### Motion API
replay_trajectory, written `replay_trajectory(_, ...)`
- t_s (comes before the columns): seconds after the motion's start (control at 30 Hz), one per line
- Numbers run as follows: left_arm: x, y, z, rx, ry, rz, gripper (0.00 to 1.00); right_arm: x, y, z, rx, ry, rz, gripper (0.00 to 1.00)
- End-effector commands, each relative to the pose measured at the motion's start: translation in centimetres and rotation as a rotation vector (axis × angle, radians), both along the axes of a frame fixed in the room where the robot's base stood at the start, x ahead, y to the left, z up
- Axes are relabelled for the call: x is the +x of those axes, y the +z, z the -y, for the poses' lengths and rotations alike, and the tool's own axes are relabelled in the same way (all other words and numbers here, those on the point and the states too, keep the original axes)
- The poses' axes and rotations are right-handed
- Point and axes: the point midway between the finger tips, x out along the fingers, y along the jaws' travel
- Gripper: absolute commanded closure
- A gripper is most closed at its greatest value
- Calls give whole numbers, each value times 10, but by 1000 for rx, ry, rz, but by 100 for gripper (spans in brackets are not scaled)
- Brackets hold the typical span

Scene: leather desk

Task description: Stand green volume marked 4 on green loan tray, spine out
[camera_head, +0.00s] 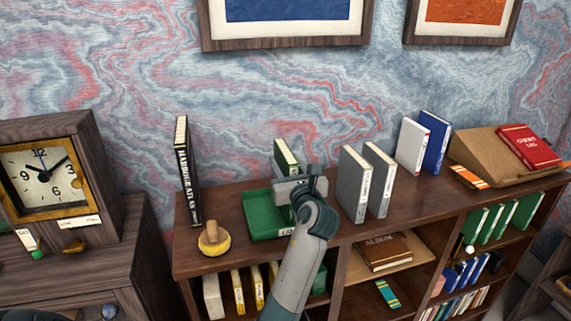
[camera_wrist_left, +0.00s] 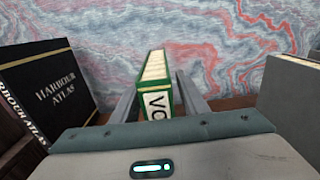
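A green volume (camera_head: 286,156) stands upright on the rear part of the green loan tray (camera_head: 262,222), on top of the shelf unit. In the left wrist view the green volume (camera_wrist_left: 157,85) shows its pale page edges on top and a white spine label with "VO" facing my wrist; the rest of the label is hidden, so no number shows. My left gripper (camera_head: 303,182) is in front of it, with one finger on each side of the book in the left wrist view (camera_wrist_left: 160,100). I cannot tell whether the fingers touch it. My right gripper is not in view.
A black Harbour Atlas (camera_head: 188,175) stands left of the tray, and a yellow-based wooden stamp (camera_head: 214,240) sits in front. Grey books (camera_head: 354,185) stand close on the right. White and blue books (camera_head: 434,140) and a sloped stand with a red book (camera_head: 528,146) are farther right.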

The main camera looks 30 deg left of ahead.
Motion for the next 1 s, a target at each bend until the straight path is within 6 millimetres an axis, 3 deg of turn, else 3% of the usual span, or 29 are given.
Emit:
replay_trajectory(0.37, -12, 0, 15, 0, -2, 1, 60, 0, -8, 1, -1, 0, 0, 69)
replay_trajectory(0.8, -61, 0, 71, -3, -1, 3, 60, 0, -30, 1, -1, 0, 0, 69)
replay_trajectory(1.0, -74, 1, 87, -1, -1, 2, 60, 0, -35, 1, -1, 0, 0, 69)
